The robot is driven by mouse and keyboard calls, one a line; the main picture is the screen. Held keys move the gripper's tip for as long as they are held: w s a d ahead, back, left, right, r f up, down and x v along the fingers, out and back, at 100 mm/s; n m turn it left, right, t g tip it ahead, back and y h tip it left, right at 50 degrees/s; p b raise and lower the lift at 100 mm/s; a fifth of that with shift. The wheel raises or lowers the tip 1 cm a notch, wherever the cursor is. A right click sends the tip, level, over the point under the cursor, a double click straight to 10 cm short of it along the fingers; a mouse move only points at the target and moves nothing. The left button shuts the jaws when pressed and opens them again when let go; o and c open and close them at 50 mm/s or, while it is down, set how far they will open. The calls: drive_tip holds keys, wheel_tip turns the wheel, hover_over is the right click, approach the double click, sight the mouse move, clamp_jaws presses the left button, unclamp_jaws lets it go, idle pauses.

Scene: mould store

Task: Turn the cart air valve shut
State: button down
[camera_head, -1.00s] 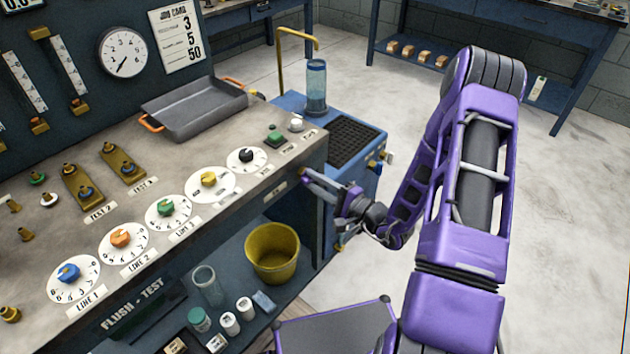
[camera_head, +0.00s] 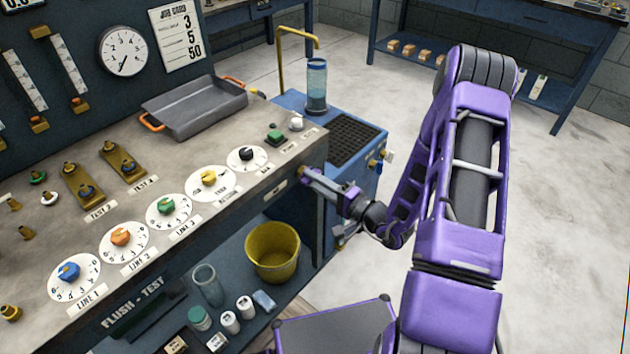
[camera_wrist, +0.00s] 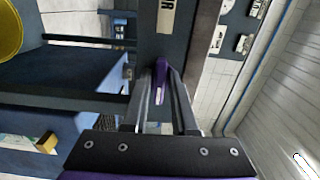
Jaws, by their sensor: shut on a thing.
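In the wrist view the fingertips (camera_wrist: 162,72) converge against the dark bench front. A pale label plate (camera_wrist: 166,17), with only an "R" readable, sits just above them there. The handle's angle cannot be made out in either view.
The bench top (camera_head: 225,150) carries several dials and a grey tray (camera_head: 200,108). A blue cart (camera_head: 365,175) with a tall clear cylinder (camera_head: 316,85) stands right behind my gripper. A yellow bucket (camera_head: 273,252) sits on the lower shelf. The floor to the right is clear.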

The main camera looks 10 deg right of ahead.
drive_tip(key=c, duration=0.9)
unclamp_jaws()
drive_tip(key=shift+o, duration=0.2)
drive_tip(key=shift+s+d, duration=0.1)
drive_tip(key=v, duration=1.7)
